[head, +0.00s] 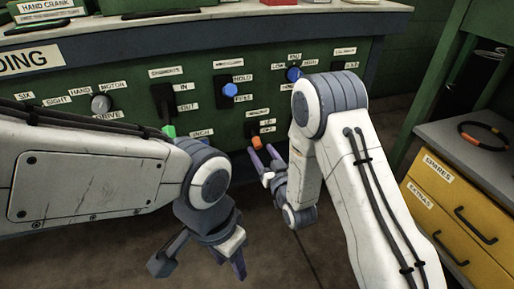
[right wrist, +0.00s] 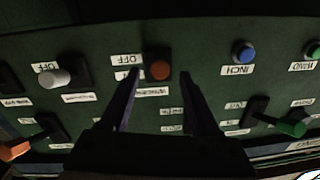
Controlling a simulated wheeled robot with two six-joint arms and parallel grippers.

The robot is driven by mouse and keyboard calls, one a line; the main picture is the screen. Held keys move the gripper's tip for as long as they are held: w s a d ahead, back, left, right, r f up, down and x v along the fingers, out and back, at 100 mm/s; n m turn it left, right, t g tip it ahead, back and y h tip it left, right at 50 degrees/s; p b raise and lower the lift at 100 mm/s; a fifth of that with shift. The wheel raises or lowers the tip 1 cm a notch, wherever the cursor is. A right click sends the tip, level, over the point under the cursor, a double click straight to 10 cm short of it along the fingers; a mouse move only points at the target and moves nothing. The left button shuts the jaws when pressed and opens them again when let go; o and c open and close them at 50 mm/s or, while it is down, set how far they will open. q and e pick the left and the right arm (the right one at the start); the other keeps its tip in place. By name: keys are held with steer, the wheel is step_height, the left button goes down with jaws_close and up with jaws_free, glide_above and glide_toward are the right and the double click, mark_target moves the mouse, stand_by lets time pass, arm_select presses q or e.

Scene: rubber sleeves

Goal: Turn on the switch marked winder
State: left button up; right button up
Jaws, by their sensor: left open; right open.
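An orange switch knob (head: 257,142) sits low on the green panel (head: 225,119), with small labels beside it. In the right wrist view, what looks like the same knob (right wrist: 160,70) is on a dark plate with an OFF label; its name label is too blurred to read surely as winder. My right gripper (head: 262,158) is open in front of it. In the right wrist view its fingers (right wrist: 159,82) lie on either side of the knob; contact cannot be told. My left gripper (head: 202,262) is open and empty, low in front of the panel.
A blue knob marked HOLD (head: 230,89), another blue knob (head: 294,74) and a grey knob (head: 101,103) sit higher on the panel. A white knob (right wrist: 55,78) and a blue INCH button (right wrist: 243,52) flank the orange one. Yellow drawers (head: 455,215) stand at right.

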mark_target(255, 136)
steer(key=shift+b+x, duration=0.5)
steer(key=shift+x, duration=1.75)
jaws_close()
step_height(255, 136, up, 4)
steer(key=g+h+p, duration=0.1)
steer(key=g+p, duration=0.2)
steer(key=p, duration=0.6)
steer(key=g+h+p, duration=0.1)
steer(key=g+p, duration=0.2)
steer(key=p, duration=0.6)
steer(key=shift+s+f+g, duration=0.15)
steer(key=shift+f+g, duration=0.1)
steer(key=shift+g, duration=0.15)
steer(key=shift+f+g+h+p, duration=0.1)
steer(key=shift+g+h+p, duration=0.3)
steer(key=shift+p, duration=0.5)
jaws_free()
